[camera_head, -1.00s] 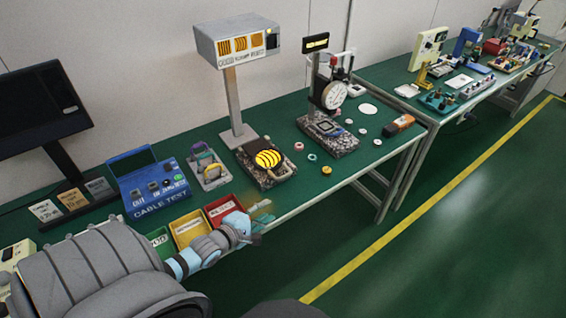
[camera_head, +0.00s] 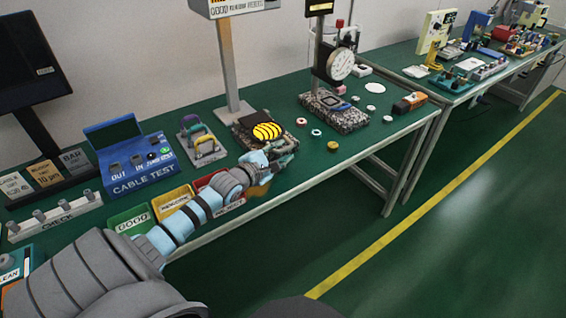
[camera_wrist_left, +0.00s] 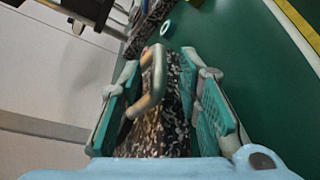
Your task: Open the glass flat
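The glass flat (camera_head: 268,131) shows as a yellow and black striped disc on a dark speckled stone block (camera_head: 243,138), left of the dial gauge stand. My left gripper (camera_head: 281,153) is at the block's near right corner and hides part of it. In the left wrist view, the two green-padded fingers of my left gripper (camera_wrist_left: 165,95) are spread apart. A pale bent handle (camera_wrist_left: 152,85) lies between them, closer to the left finger, with the speckled stone (camera_wrist_left: 178,115) behind it. I cannot tell whether a finger touches the handle. My right gripper is not in view.
Green, yellow and red bins (camera_head: 172,203) line the table's front edge under my left arm. A blue cable tester (camera_head: 138,165) stands behind them. A dial gauge stand (camera_head: 337,70) is to the right, with small rings (camera_head: 316,133) on the green table between.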

